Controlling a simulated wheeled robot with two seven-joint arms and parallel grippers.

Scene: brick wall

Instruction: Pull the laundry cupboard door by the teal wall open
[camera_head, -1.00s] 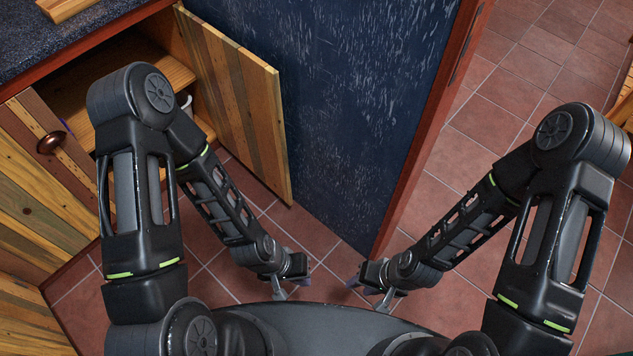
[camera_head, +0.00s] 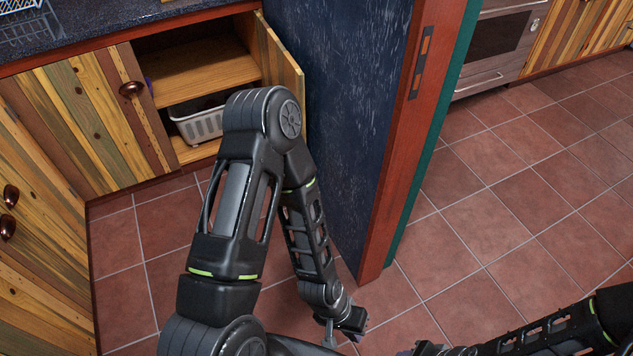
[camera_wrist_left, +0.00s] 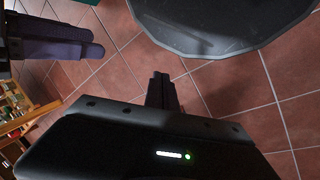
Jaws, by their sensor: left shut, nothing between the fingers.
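The wooden plank cupboard door (camera_head: 281,62) stands open beside the dark blue wall face (camera_head: 352,110). Its cupboard shows a shelf and a white basket (camera_head: 200,126); my left arm hides part of the opening. Teal (camera_head: 432,150) shows on the far side of the wall's red-brown end. My left gripper (camera_head: 350,326) is low over the tiles, shut and empty, apart from the door. Its fingers also show in the left wrist view (camera_wrist_left: 160,88). My right gripper (camera_head: 430,349) is cut off at the bottom edge; purple fingers show in the left wrist view.
A closed cupboard door with a round knob (camera_head: 131,89) is left of the opening. An oven (camera_head: 495,45) stands beyond the wall. Tiled floor (camera_head: 500,210) is clear at right.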

